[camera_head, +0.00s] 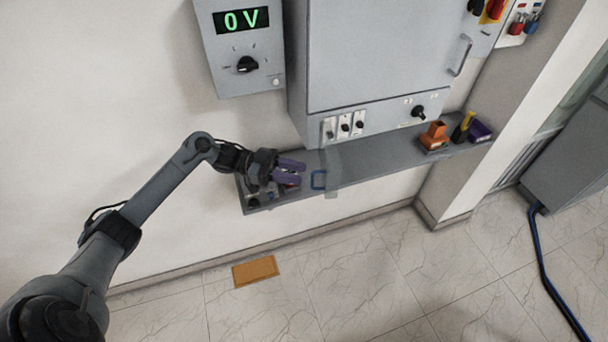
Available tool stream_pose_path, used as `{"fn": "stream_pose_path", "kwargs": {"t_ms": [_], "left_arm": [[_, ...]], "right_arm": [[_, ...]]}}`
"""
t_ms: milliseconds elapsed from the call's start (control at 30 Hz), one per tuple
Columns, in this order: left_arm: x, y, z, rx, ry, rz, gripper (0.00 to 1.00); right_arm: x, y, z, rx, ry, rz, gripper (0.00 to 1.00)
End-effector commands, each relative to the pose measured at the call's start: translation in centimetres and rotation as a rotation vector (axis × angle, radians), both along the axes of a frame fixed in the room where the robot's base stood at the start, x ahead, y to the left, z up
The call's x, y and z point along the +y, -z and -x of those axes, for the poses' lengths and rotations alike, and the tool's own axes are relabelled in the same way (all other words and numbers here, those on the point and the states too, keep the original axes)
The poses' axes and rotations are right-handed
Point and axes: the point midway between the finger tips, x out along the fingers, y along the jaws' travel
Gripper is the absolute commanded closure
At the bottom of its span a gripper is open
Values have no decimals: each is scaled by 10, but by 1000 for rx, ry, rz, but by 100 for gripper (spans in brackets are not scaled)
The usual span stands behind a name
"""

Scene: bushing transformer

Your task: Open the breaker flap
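The breaker flap (332,168) is a narrow translucent panel. It shows below the row of small breakers (345,125) at the lower left of the grey cabinet, overlapping the shelf in the picture. The breakers are uncovered in this view. My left gripper (297,171) has purple fingers with a gap between them. My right gripper is out of view.
A grey shelf (385,160) runs under the cabinet (375,60). Small items lie behind my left gripper, partly hidden. An orange block (434,135) and a purple item (480,131) stand at the shelf's right end. A box reading 0 V (242,50) hangs at upper left.

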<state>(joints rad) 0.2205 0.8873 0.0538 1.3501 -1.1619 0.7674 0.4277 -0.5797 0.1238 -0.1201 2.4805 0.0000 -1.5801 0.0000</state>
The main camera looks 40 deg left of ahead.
Motion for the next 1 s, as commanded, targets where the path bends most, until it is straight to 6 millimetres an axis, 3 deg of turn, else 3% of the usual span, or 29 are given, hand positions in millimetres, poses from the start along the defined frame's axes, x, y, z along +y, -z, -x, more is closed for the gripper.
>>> {"fn": "stream_pose_path", "kwargs": {"t_ms": [200, 400, 1000], "left_arm": [[35, 3, 18, 3, -3, -4, 65], [56, 2, 29, 1, -4, -3, 65], [63, 0, 34, 0, -3, 0, 65]], "right_arm": [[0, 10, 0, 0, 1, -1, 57], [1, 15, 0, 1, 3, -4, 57], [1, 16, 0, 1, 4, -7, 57]]}}
